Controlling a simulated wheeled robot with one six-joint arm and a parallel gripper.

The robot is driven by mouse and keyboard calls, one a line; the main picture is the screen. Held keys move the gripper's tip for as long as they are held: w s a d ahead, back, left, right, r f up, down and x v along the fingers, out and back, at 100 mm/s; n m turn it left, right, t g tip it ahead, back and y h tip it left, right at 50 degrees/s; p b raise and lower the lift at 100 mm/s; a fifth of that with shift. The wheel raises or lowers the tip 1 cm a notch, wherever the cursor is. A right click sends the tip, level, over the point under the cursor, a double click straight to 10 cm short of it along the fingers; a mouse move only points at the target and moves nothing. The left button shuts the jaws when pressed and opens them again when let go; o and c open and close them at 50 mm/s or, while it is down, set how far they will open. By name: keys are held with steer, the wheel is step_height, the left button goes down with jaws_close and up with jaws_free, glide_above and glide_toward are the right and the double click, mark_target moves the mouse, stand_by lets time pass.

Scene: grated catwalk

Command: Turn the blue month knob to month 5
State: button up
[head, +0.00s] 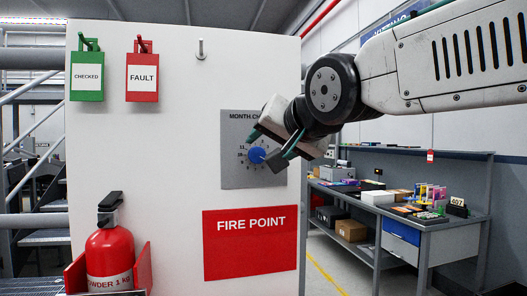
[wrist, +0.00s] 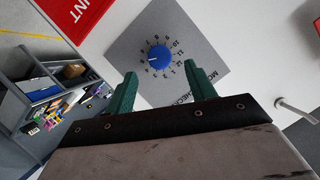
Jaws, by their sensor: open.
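The blue month knob (head: 256,155) sits on a grey plate (head: 235,178) headed "MONTH CH..." on the white panel, with month numbers around it. In the wrist view the knob (wrist: 159,57) shows whole, on the tilted grey plate (wrist: 200,38). A pale mark shows on the knob, but I cannot surely read which month it points at. My gripper (wrist: 161,78) is open, its two green fingers spread wide and empty. The knob appears between and beyond the fingertips, with no contact visible. In the head view my gripper (head: 273,143) covers the plate's right side and some numbers.
A red FIRE POINT sign (head: 250,242) is below the plate. Green CHECKED (head: 87,76) and red FAULT (head: 142,76) tags hang upper left, beside a bare hook (head: 200,50). A red extinguisher (head: 109,255) stands lower left. A cluttered workbench (head: 410,215) is at right.

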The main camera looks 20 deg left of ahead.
steer(key=shift+v, duration=1.6)
steer(key=s+d+f+n+g+h, duration=0.1)
steer(key=s+d+f+g+h, duration=0.15)
steer(key=d+f, duration=0.55)
steer(key=s+d+f+n+g+h, duration=0.1)
steer(key=s+d+f+g+h, duration=0.15)
steer(key=d+f, duration=0.55)
steer(key=s+d+f+m+g+h, duration=0.2)
steer(key=s+d+f, duration=0.5)
steer(key=d, duration=0.4)
steer(key=s+d+f+m+g+h, duration=0.2)
steer(key=s+d+f, duration=0.6)
steer(key=d, duration=0.4)
steer(key=shift+s+f+h, duration=0.3)
steer(key=shift+s+f, duration=0.05)
steer(key=shift+f, duration=0.3)
steer(key=shift+d, duration=0.15)
